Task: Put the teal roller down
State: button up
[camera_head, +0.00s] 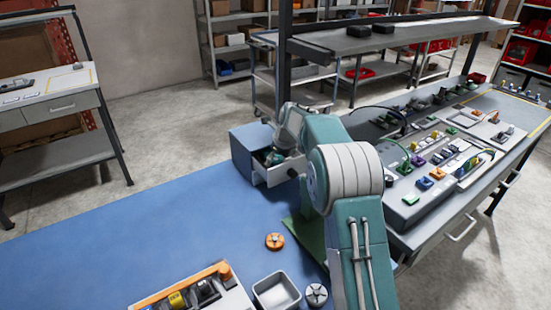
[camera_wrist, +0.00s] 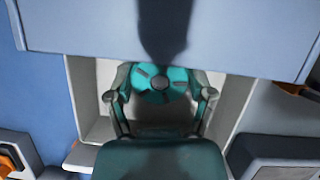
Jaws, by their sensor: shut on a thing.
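The teal roller (camera_wrist: 160,80) is a round disc with dark slots and a dark hub. In the wrist view it sits between the two fingers of my gripper (camera_wrist: 161,95), which are shut on it. My gripper and the roller are at the open light-coloured drawer (camera_wrist: 218,125) of the blue cabinet (camera_wrist: 80,28). The cabinet's top overhangs the back of the drawer. In the head view my gripper (camera_head: 271,158) reaches into the drawer (camera_head: 278,176) of the cabinet (camera_head: 242,158). My arm hides part of it. I cannot tell whether the roller touches the drawer floor.
An orange roller (camera_head: 274,241) lies on the blue mat (camera_head: 160,230). A grey tray (camera_head: 276,292), a grey roller (camera_head: 316,294) and an orange-edged tool tray (camera_head: 190,295) are in front. A workbench (camera_head: 440,215) with many small parts is at right. The mat's left is clear.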

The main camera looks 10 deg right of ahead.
jog(key=o, duration=1.2)
jog(key=shift+o, duration=0.2)
